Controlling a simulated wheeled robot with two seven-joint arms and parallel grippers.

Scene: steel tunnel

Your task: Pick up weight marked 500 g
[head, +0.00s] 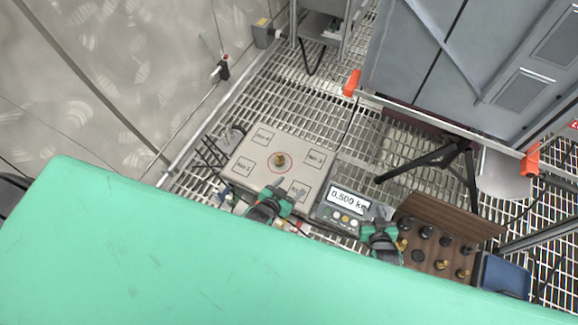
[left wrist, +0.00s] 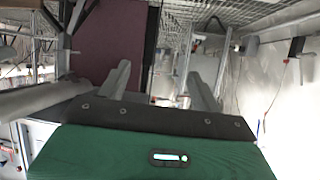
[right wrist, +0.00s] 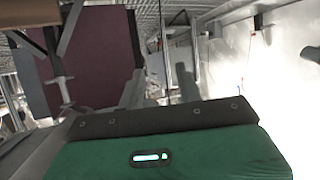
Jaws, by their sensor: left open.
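A small brass weight (head: 280,160) stands upright in the red circle at the middle of a pale scale plate (head: 240,177). The display box (head: 345,202) beside it reads 0.500 kg. Any marking on the weight is too small to read. My left gripper (head: 283,190) is open and empty over the plate's near edge, apart from the weight. It also shows open in the left wrist view (left wrist: 160,90). My right gripper (head: 381,218) is between the display and the wooden block. Its fingers look apart and empty in the right wrist view (right wrist: 160,90).
A wooden block (head: 470,220) at the right holds several dark and brass weights. A blue tray (head: 503,275) lies beside it. A green surface (head: 150,250) fills the front. A grey cabinet (head: 430,50) with orange-tipped rail stands behind, above black stand legs (head: 425,160).

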